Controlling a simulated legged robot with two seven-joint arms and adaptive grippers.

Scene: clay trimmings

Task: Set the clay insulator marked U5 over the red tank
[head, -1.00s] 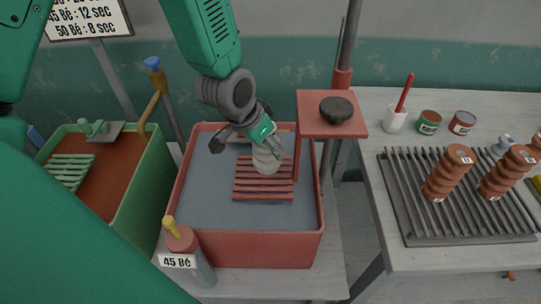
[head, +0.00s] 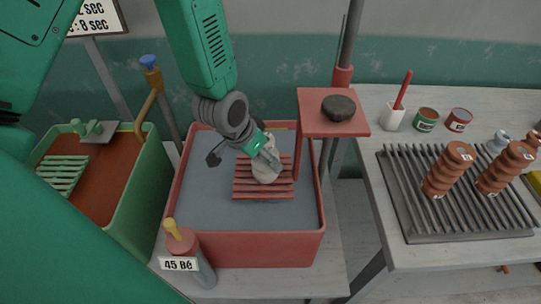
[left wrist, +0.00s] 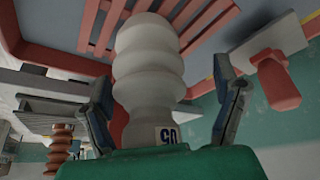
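The pale insulator (head: 266,166) is between the fingers of my left gripper (head: 268,157), above the slatted red rack in the red tank (head: 265,250). In the left wrist view the ribbed white insulator (left wrist: 148,62) fills the middle, with an upside-down label that seems to read U5 near the palm. One finger of the left gripper (left wrist: 163,95) lies on each side; the exact contact is hard to see. Whether the insulator touches the rack cannot be told. My right gripper is in no view.
A red stand (head: 312,116) with a dark lump rises at the tank's back right corner. A hydrometer bottle marked 45 Bé (head: 190,258) stands at its front left. A green tank (head: 128,208) is at left. Brown insulators (head: 449,170) stand on a ribbed rack at right.

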